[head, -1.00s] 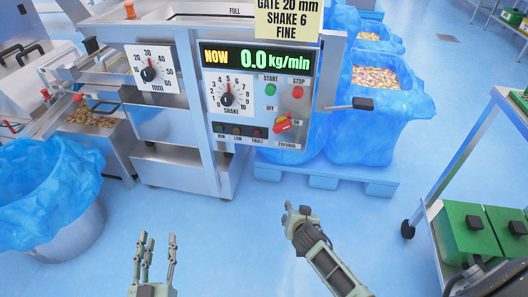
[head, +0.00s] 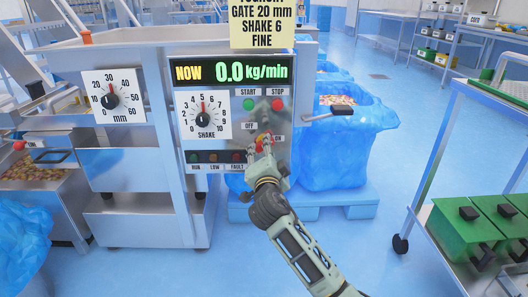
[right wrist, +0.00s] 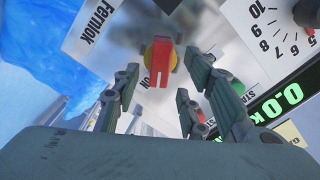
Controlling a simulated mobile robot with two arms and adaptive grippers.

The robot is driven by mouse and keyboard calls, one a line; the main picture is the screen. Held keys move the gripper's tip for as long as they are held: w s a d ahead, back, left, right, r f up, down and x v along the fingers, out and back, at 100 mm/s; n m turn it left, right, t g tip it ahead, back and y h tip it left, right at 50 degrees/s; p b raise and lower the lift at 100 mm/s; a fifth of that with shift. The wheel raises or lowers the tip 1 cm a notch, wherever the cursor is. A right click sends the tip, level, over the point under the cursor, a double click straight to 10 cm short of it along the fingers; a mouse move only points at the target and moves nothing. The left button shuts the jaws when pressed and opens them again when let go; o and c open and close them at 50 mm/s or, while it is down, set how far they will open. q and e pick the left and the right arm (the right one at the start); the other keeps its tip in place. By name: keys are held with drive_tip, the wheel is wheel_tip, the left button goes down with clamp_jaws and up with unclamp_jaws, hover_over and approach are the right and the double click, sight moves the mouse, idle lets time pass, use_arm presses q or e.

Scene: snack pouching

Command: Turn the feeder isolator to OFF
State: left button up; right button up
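The feeder isolator (head: 262,139) is a red handle on a yellow disc, low on the right of the steel control panel (head: 228,146). In the head view an OFF label (head: 249,126) shows up and left of it and an ON label (head: 278,139) to its right. In the right wrist view the isolator (right wrist: 158,63) lies just beyond my fingertips, its red handle pointing toward the ON label. My right gripper (head: 262,149) is open in front of it, partly hiding it in the head view. Its fingers (right wrist: 165,80) are spread; contact is not clear. My left gripper is out of view.
The panel also carries the green START button (head: 249,104), red STOP button (head: 277,104), SHAKE dial (head: 203,115) and a display (head: 232,72) reading 0.0 kg/min. A black-tipped lever (head: 342,111) juts out to the right. A trolley (head: 440,205) with green boxes stands at right.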

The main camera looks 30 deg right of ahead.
drive_tip(key=shift+x, duration=1.65)
drive_tip(key=shift+c, duration=0.3)
clamp_jaws()
